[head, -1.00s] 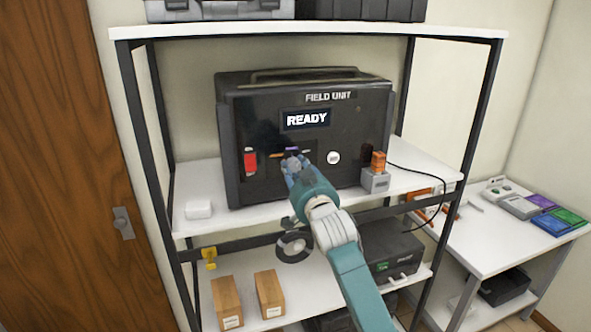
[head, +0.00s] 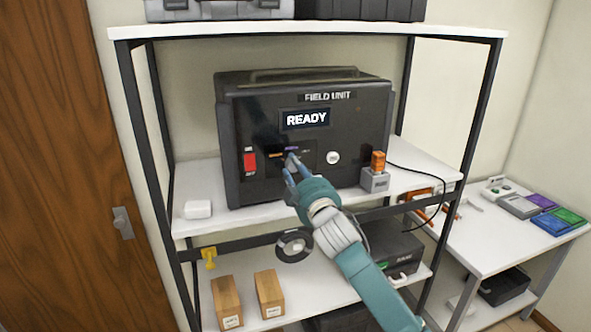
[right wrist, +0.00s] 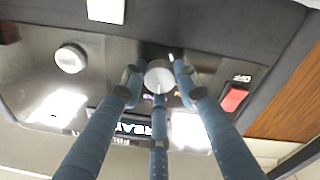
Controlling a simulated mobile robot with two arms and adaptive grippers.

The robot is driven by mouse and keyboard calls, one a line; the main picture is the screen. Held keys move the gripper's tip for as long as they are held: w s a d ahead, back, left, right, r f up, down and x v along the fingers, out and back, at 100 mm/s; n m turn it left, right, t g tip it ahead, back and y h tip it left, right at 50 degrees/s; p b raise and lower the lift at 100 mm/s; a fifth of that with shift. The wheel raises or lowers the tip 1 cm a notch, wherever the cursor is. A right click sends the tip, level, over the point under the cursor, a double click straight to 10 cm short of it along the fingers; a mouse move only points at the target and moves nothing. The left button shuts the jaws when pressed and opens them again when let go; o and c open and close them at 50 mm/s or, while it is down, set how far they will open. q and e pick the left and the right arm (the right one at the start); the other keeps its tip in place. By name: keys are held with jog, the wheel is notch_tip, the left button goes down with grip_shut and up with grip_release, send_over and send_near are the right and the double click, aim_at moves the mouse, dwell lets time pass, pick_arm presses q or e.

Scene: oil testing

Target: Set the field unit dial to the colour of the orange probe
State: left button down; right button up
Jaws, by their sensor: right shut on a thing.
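The field unit (head: 352,116) is a black case on the middle shelf, and its screen (head: 306,119) reads READY. Its dial is a small round grey knob (right wrist: 159,75), with an orange mark (head: 275,155) and a purple mark (head: 291,149) near it. My right gripper (head: 290,163) is shut on the dial, and its blue fingers surround the knob in the right wrist view (right wrist: 157,80). The dial's exact setting is too small to tell. An orange piece, apparently the orange probe (head: 378,160), stands in a grey block (head: 375,181) right of the unit. My left gripper is not in view.
A red switch (head: 250,162) is left of the dial and a white round button (head: 333,157) is right of it. A white box (head: 198,209) sits on the shelf at left. A side table (head: 475,235) holds coloured cases. A black cable (head: 442,190) hangs at right.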

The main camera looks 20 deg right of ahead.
jog(key=shift+n+y, duration=0.4)
jog(key=shift+n, duration=5.4)
jog(key=shift+f, duration=0.1)
jog(key=o, duration=1.2)
jog(key=shift+c, duration=0.2)
jog(key=shift+s, duration=0.1)
jog(key=s, duration=1.1)
jog(key=shift+s+d+f, duration=0.25)
jog(key=shift+s+d, duration=0.15)
